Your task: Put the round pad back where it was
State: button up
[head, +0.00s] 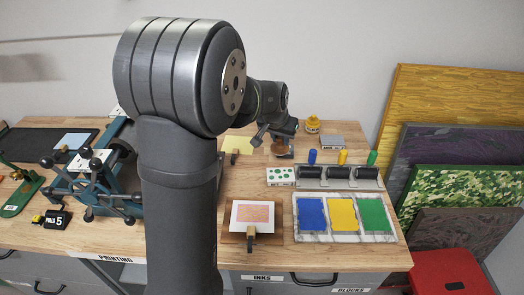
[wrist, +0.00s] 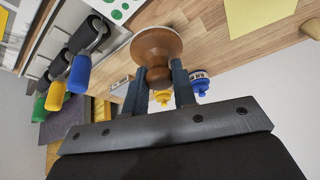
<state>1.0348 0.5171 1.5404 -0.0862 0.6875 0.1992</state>
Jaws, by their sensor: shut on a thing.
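The round pad is a brown wooden disc with a knob. In the wrist view the round pad (wrist: 155,42) sits between the fingertips of my gripper (wrist: 159,76), which are shut on its knob. In the head view my gripper (head: 281,139) is over the back of the wooden bench (head: 275,183), and the pad (head: 283,153) shows just below it. I cannot tell whether the pad touches the bench. My arm hides part of the bench's middle.
A yellow pot (head: 312,124) and a grey block (head: 331,142) stand right of the pad. The roller rack (head: 350,184) and ink slab (head: 343,238) lie nearer the front. A yellow sheet (head: 238,144) lies to the left.

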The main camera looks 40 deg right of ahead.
jog(key=w+f, duration=0.1)
jog(key=w, duration=0.1)
jog(key=w+f, duration=0.2)
jog(key=w, duration=0.1)
jog(key=w+f, duration=0.1)
jog(key=w, duration=0.1)
jog(key=shift+w+a+f, duration=0.15)
jog(key=shift+a+f, duration=0.05)
jog(key=shift+a, duration=0.2)
jog(key=shift+w+f, duration=0.1)
jog(key=shift+f, duration=1.95)
jog(key=shift+f, duration=0.15)
jog(key=o, duration=0.9)
jog(key=v, duration=1.2)
